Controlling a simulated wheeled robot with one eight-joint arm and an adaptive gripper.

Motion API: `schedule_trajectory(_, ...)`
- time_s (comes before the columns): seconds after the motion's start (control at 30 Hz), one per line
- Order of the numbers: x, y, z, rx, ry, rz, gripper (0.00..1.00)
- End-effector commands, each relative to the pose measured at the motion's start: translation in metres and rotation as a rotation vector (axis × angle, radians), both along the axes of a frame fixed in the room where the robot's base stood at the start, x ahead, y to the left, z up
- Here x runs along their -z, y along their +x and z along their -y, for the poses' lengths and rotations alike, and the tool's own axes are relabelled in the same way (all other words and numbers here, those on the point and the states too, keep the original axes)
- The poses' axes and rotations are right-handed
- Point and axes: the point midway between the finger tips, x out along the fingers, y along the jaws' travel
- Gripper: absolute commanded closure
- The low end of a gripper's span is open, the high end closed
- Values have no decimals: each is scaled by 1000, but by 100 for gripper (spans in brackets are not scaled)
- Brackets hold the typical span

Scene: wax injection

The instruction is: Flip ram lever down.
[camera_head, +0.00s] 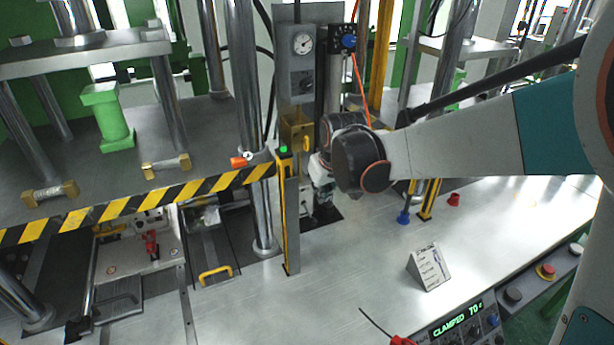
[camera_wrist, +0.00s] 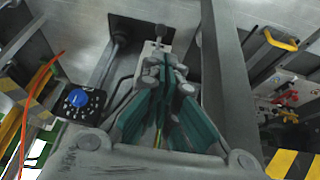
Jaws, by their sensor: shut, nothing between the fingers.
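In the wrist view, the teal fingers of my gripper (camera_wrist: 167,66) are together with nothing between them. A short metal lever with a dark rounded end (camera_wrist: 160,33), which looks like the ram lever, shows just beyond the fingertips, by a pale block. I cannot tell whether the fingertips touch it. In the head view, my gripper (camera_head: 321,196) points down beside the column with the gauge and is partly hidden by my wrist. A pale box (camera_head: 306,196) stands beside it at the column's foot. The lever is not clear in this view.
A yellow-and-black striped bar (camera_head: 150,203) crosses the left, and a yellow-edged post (camera_head: 291,220) stands close to my gripper. The blue-knob panel (camera_head: 346,40) is above with an orange hose. The metal table is clear in front, up to a small sign (camera_head: 428,267).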

Motion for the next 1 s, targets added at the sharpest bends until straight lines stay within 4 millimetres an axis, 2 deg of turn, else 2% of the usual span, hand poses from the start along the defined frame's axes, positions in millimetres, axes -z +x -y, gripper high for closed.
schedule_trajectory(0.27,17,12,-9,-14,-4,-7,100)
schedule_trajectory(0.8,106,52,-18,-13,-4,-6,100)
schedule_trajectory(1.0,128,61,-17,-14,-3,-6,100)
